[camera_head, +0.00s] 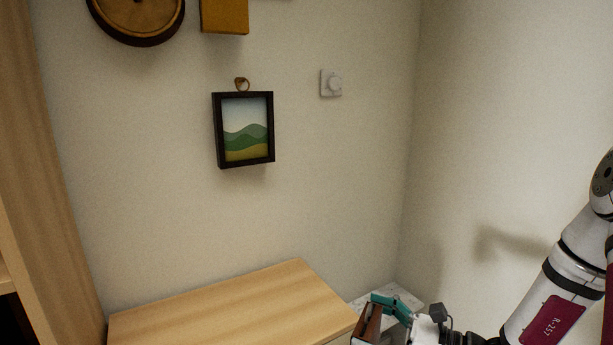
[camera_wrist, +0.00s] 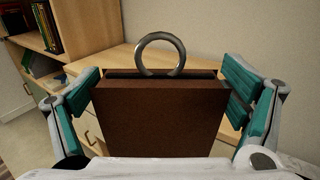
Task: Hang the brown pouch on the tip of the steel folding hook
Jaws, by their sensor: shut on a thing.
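The brown pouch (camera_wrist: 158,122) is boxy and upright in the wrist view, with a steel-coloured ring (camera_wrist: 138,55) standing up from its top. My gripper (camera_wrist: 160,88) has its teal fingers on the left and right sides of the pouch and is shut on it. In the head view my gripper (camera_head: 388,312) is at the bottom, right of the wooden cabinet top, with part of the pouch (camera_head: 371,321) showing at its left; the lower pouch is cut off. I cannot make out the steel folding hook in either view.
A wooden cabinet (camera_head: 225,302) stands against the wall, its visible top bare. A framed picture (camera_head: 247,143) hangs from a copper-coloured hook (camera_head: 241,84). A tall wooden shelf is at left.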

